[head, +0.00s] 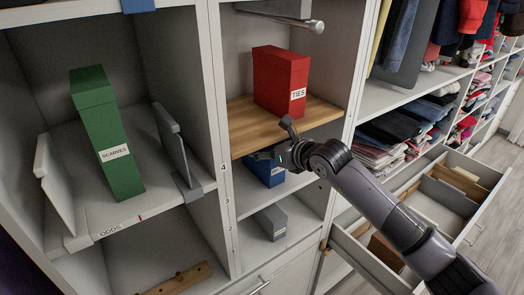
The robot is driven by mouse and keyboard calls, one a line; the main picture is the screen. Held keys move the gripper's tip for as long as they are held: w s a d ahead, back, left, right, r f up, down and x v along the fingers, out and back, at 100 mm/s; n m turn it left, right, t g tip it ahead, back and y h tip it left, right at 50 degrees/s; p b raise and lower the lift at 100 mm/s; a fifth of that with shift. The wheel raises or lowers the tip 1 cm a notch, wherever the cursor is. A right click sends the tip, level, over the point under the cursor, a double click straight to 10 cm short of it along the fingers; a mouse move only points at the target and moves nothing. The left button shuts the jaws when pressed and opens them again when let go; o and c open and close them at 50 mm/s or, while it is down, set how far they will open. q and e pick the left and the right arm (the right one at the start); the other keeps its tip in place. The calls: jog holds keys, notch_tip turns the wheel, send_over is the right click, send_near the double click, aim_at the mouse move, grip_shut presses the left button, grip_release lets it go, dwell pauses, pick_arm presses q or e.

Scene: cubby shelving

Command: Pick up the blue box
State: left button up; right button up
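A blue box (266,172) with a white label stands in the cubby below the wooden shelf, in the middle of the head view. My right arm comes in from the lower right. Its gripper (276,143) is in front of the blue box, at the front edge of the wooden shelf. Its fingers are spread apart and hold nothing that I can see. The gripper hides the upper part of the box; I cannot tell whether they touch. My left gripper is not in view.
A red box labelled TIES (280,80) stands on the wooden shelf (246,128) above. A grey box (271,222) sits below. A green box labelled SCARVES (105,135) stands at left between grey dividers. An open drawer (437,208) juts out at right.

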jog(key=c, duration=1.5)
jog(key=shift+c, duration=0.3)
jog(key=shift+w+d+r, duration=0.1)
